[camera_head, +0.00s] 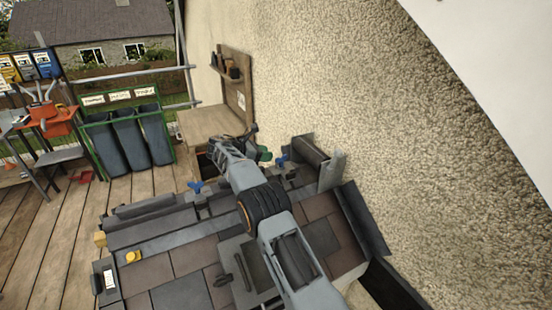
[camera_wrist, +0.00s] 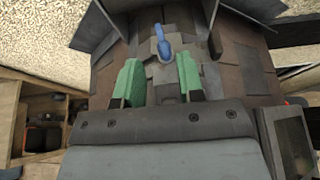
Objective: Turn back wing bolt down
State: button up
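Two blue wing bolts show in the head view: one wing bolt (camera_head: 282,160) at the right, near the wall-side end of the roof model, and another (camera_head: 195,187) at the left. My gripper (camera_head: 260,147) is above the model's far edge, close to the right wing bolt. In the wrist view, my gripper (camera_wrist: 158,79) has its two green fingertips wide apart, with nothing between them. A blue wing bolt (camera_wrist: 163,44) lies ahead of the gap, apart from both fingers, on a grey clamp piece. The lower part of the bolt is hard to make out.
The tiled roof model (camera_head: 190,258) has a yellow knob (camera_head: 133,257) at its left. A rough wall (camera_head: 400,130) rises close on the right. A wooden bench (camera_head: 212,122) and a green rack of bins (camera_head: 130,135) stand behind. The wooden floor (camera_head: 50,230) at left is clear.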

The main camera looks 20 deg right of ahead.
jog(key=shift+v, duration=3.1)
jog(key=shift+o, duration=0.2)
